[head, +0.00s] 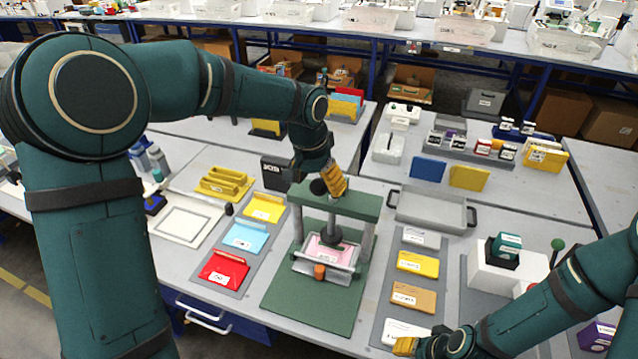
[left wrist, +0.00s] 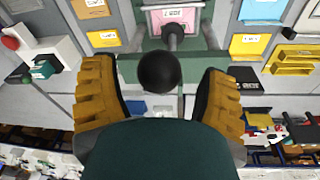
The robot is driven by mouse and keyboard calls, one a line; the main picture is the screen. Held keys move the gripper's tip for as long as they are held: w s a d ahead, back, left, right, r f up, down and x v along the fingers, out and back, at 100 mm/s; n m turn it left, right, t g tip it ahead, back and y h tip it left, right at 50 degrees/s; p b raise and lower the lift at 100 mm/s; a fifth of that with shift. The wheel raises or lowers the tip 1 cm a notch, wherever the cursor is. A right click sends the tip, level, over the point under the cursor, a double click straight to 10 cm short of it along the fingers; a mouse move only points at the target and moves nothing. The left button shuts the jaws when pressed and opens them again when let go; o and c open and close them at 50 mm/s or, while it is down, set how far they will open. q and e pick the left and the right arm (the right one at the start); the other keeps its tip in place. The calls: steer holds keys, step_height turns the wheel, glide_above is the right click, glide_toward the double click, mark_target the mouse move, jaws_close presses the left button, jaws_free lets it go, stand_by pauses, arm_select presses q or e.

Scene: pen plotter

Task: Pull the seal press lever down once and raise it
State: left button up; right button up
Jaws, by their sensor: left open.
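The seal press has a green crossbeam (head: 352,201) on grey posts over a green base (head: 310,300). A pink card (head: 328,249) lies in its tray under a dark round pad. Its black ball knob (head: 318,187) stands above the beam. The knob also shows in the left wrist view (left wrist: 158,72). My left gripper (head: 331,182) is over the beam, its yellow-padded fingers (left wrist: 158,95) open on either side of the knob, with gaps showing. My right gripper (head: 405,346) is low at the bottom edge, beside a white card; its opening is not clear.
Left of the press is a grey strip with red (head: 222,267), blue and yellow folders. Right of it is a strip of cards (head: 418,263). A grey tray (head: 431,212) sits behind right. A white machine (head: 497,266) and a green ball-topped lever (head: 557,244) stand farther right.

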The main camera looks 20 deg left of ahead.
arm_select(q)
step_height(320, 180, up, 11)
steer(key=s+a, duration=0.1)
steer(key=shift+s+r, duration=0.15)
steer(key=shift+a, duration=0.1)
stand_by(0.4)
